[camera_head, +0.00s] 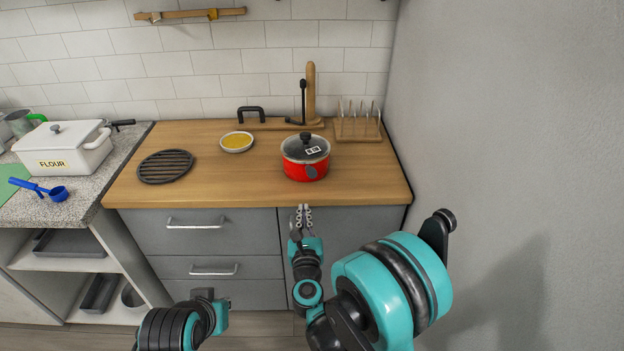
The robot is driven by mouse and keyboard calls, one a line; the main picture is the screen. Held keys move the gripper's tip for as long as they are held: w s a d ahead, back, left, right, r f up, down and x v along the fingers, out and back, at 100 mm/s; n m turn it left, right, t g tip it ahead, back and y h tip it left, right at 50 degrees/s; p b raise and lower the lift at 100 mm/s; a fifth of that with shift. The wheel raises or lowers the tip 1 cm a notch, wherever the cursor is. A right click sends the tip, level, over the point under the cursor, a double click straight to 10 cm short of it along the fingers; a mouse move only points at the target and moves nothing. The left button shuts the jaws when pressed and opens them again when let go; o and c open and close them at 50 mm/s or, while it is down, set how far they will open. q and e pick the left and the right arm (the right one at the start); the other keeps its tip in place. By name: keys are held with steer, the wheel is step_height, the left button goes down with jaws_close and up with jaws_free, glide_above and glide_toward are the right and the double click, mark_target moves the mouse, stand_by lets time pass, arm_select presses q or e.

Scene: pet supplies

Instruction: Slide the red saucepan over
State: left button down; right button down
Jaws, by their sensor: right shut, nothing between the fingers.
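The red saucepan (305,166) with a dark glass lid and black knob stands upright on the wooden counter (230,190), right of centre. A white label shows on its lid. My right gripper (303,208) is shut and empty. It is at the counter's front edge, in front of and below the saucepan, with a gap between them in the picture. My left arm shows at the bottom, left of centre; its gripper fingers are not visible.
A round dark trivet (165,167) and a small yellow-filled dish (237,142) lie left of the saucepan. A wooden rack (358,129) and a wooden post (310,90) stand behind it. A grey wall closes the right side.

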steer(key=p, duration=0.5)
glide_toward(304, 175)
steer(key=shift+m, duration=0.3)
steer(key=w+b, duration=0.1)
steer(key=w, duration=0.4)
steer(key=shift+w+a+f, duration=0.1)
steer(key=shift+w+f, duration=0.05)
steer(key=shift+w, duration=0.05)
steer(key=shift+w+b, duration=0.3)
steer(key=shift+w, duration=0.4)
steer(key=shift+w, duration=1.6)
